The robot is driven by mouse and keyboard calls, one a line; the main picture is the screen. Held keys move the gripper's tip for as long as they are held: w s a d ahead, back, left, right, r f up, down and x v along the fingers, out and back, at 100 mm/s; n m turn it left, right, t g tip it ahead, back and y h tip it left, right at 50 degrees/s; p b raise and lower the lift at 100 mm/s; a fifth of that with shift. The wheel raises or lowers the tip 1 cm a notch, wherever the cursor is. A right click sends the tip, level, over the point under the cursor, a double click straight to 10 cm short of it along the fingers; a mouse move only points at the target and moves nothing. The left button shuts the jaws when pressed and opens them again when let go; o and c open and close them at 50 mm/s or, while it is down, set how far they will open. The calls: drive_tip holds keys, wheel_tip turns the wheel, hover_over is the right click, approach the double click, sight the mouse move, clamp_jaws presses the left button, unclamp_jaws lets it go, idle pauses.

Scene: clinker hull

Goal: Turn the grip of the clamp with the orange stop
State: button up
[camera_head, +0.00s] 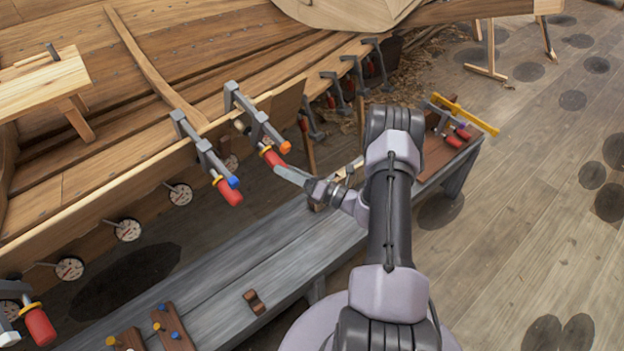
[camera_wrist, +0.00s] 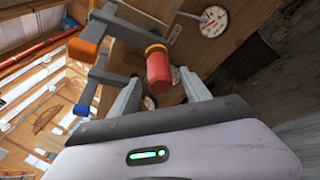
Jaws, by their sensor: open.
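The clamp with the orange stop (camera_head: 285,147) has a grey bar (camera_head: 250,113) and hangs on the edge of the wooden hull. Its red grip (camera_head: 272,159) has a yellow collar and points down toward my gripper (camera_head: 291,174). In the wrist view the orange stop (camera_wrist: 82,50) is left of the red grip (camera_wrist: 158,73). My gripper (camera_wrist: 160,80) is open, with one finger on each side of the grip's end in that view. I cannot tell whether either finger touches it.
A clamp with a blue stop (camera_head: 233,182) and red grip hangs close to the left; its blue stop (camera_wrist: 82,109) also shows in the wrist view. Several clamps (camera_head: 350,75) line the hull beyond. A grey bench (camera_head: 250,265) runs below. Open floor lies to the right.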

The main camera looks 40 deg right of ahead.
drive_tip(key=p+v, duration=0.2)
drive_tip(key=v, duration=1.2)
drive_tip(key=shift+s, duration=0.25)
drive_tip(key=shift+a+r, duration=0.1)
drive_tip(key=s+a+r+n+h, duration=0.1)
drive_tip(key=a+r+n+h, duration=0.1)
drive_tip(key=a+n+h, duration=0.25)
drive_tip(key=shift+n+h, duration=0.35)
drive_tip(key=w+a+b, duration=0.1)
drive_tip(key=w, duration=0.9)
drive_tip(key=w+a+b, duration=0.1)
drive_tip(key=w, duration=0.5)
drive_tip(key=shift+w+a+b, duration=0.15)
drive_tip(key=shift+a+b, duration=0.2)
clamp_jaws()
